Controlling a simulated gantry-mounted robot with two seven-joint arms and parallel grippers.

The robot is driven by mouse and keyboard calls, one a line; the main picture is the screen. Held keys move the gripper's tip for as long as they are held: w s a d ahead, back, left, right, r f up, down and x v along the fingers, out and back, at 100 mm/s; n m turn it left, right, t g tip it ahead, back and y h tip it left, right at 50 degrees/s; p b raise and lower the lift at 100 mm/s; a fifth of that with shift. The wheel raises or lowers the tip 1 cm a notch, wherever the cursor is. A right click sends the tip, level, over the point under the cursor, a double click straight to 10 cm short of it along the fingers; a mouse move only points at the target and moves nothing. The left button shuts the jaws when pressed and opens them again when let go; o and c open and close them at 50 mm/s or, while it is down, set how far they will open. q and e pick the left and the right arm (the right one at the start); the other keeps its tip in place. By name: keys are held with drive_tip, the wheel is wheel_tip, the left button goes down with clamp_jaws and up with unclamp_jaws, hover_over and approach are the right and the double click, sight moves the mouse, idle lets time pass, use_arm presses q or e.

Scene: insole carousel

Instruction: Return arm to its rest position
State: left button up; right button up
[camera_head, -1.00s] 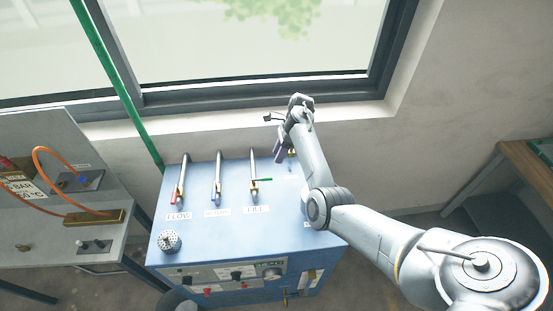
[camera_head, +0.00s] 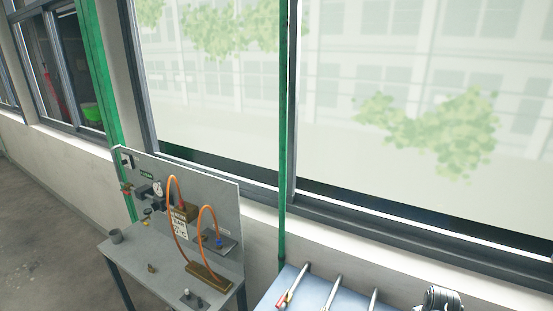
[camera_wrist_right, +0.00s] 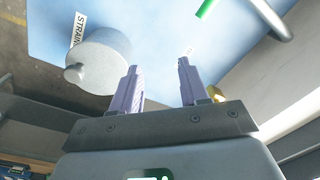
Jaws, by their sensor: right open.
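In the right wrist view my right gripper (camera_wrist_right: 158,66) is open, with its two purple fingers apart and nothing between them. It is over the blue cabinet (camera_wrist_right: 150,35). A grey cylinder (camera_wrist_right: 98,60) beside a label reading "STRAIN" is left of the fingers. Part of my right arm (camera_head: 442,298) shows at the bottom right edge of the head view. My left gripper is in neither current view.
The blue cabinet also shows at the bottom of the head view (camera_head: 325,298), mostly cut off, with several grey pipes. A grey bench (camera_head: 150,262) with a back panel and orange hoses (camera_head: 172,205) stands left of it. A green handle (camera_wrist_right: 205,9) and brass fitting (camera_wrist_right: 215,94) are near the gripper.

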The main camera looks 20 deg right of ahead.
drive_tip(key=s+a+r+n+t+p, duration=0.1)
drive_tip(key=s+a+r+n, duration=0.1)
drive_tip(key=s+a+n, duration=0.5)
drive_tip(key=s+a+r+n+t+p, duration=0.1)
drive_tip(key=s+a+n, duration=0.5)
drive_tip(key=a, duration=0.7)
drive_tip(key=s+a+r+n+p, duration=0.2)
drive_tip(key=s+a+r+n, duration=0.1)
drive_tip(key=s+a+n, duration=0.4)
drive_tip(key=a+n, duration=0.1)
drive_tip(key=a, duration=0.2)
drive_tip(key=shift+s+r+t+y, duration=0.25)
drive_tip(key=shift+s+t+y, duration=0.05)
drive_tip(key=shift+t, duration=0.1)
drive_tip(key=shift+a, duration=0.1)
